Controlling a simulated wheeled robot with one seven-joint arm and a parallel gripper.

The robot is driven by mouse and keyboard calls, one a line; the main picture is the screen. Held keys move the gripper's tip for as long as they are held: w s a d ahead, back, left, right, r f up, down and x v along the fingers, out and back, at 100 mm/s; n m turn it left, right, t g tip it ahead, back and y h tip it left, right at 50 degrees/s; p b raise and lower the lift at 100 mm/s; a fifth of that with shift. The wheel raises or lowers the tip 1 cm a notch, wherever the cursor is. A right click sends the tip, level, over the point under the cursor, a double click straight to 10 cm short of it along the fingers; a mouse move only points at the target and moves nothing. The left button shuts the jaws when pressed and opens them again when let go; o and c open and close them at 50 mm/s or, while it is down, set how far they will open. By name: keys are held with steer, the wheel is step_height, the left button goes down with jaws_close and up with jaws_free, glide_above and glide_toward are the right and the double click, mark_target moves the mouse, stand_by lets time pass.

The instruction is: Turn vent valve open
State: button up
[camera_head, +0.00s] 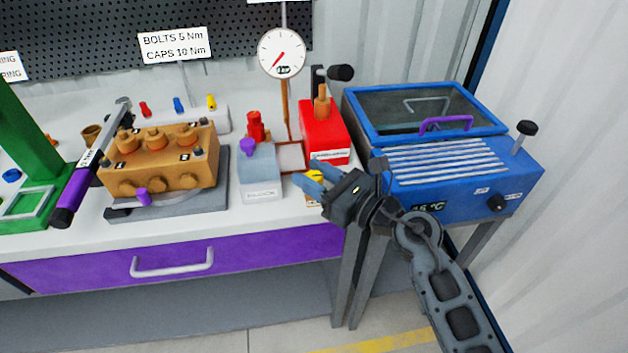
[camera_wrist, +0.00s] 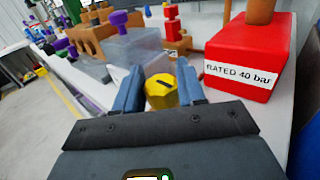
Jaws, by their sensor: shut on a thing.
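A yellow valve knob (camera_wrist: 161,90) with a dark mark on top sits between the blue fingers of my gripper (camera_wrist: 160,88) in the wrist view. The fingers are closed on its sides. In the head view my gripper (camera_head: 310,182) reaches left over the bench's front edge, and only a little of the yellow knob (camera_head: 315,175) shows behind the fingers. The knob stands in front of the red pump block (camera_head: 323,130) and right of the grey block (camera_head: 258,177). The red block also shows in the wrist view (camera_wrist: 250,50), with a label reading "RATED 40 bar".
A pressure gauge (camera_head: 282,53) rises on a stem behind the blocks. A blue lidded bath (camera_head: 450,150) stands right of the bench. A purple drawer (camera_head: 100,265) lies below the white bench top.

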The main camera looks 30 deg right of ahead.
steer(key=shift+f+n+g+y, duration=0.1)
steer(key=shift+n+g+y, duration=0.3)
steer(key=shift+n+y, duration=0.3)
steer(key=o, duration=0.9)
steer(key=shift+o, duration=0.2)
steer(key=b+v, duration=0.1)
steer(key=v, duration=0.7)
